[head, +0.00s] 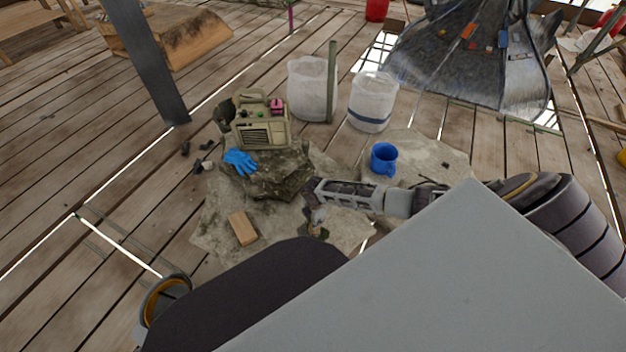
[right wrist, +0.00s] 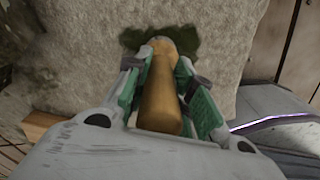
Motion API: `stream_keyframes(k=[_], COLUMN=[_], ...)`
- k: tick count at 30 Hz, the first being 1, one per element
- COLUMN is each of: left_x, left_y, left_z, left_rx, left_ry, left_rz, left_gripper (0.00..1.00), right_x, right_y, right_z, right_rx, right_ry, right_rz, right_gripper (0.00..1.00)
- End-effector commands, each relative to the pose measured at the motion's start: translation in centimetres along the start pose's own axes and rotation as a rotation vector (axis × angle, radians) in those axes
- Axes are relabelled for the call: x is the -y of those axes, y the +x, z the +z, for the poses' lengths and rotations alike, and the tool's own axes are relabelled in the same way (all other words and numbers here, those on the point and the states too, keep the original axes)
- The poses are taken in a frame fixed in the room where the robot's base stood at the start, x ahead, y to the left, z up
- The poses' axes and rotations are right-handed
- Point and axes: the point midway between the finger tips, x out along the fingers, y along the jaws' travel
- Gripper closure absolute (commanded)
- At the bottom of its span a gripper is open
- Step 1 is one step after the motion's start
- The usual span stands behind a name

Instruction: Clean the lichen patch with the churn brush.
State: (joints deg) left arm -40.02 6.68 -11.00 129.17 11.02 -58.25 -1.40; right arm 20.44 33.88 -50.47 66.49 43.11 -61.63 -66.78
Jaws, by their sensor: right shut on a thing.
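My right gripper (right wrist: 163,88) is shut on the churn brush (right wrist: 160,105), whose tan wooden handle lies between the green finger pads in the right wrist view. The dark green lichen patch (right wrist: 188,40) is on pale grey stone just beyond the handle's far end. The brush's bristles are hidden, so I cannot tell whether they touch the patch. In the head view the right gripper (head: 314,208) is low over the pale stone slab (head: 215,222), and its arm covers part of the slab. My left gripper is not in view.
A wooden block (head: 242,228) lies on the slab. A dark rock (head: 275,185), a blue glove (head: 240,161) and a radio-like box (head: 262,132) are behind. A blue mug (head: 384,160) stands right. Two white buckets (head: 312,88) stand farther back. Left planks are mostly clear.

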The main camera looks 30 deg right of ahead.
Motion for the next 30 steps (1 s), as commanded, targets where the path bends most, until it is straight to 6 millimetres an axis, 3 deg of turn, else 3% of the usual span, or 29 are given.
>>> stream_keyframes(k=[13, 30], left_x=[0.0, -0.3], left_y=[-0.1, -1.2], left_z=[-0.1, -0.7], left_rx=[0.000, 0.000], left_ry=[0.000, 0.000], left_rz=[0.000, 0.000], left_gripper=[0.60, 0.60], right_x=[0.1, 1.7], right_y=[0.0, -0.1], right_z=[0.0, 0.4], right_rx=[0.000, 0.000], right_ry=[0.000, 0.000], right_rz=[0.000, 0.000], right_gripper=[1.00, 1.00])
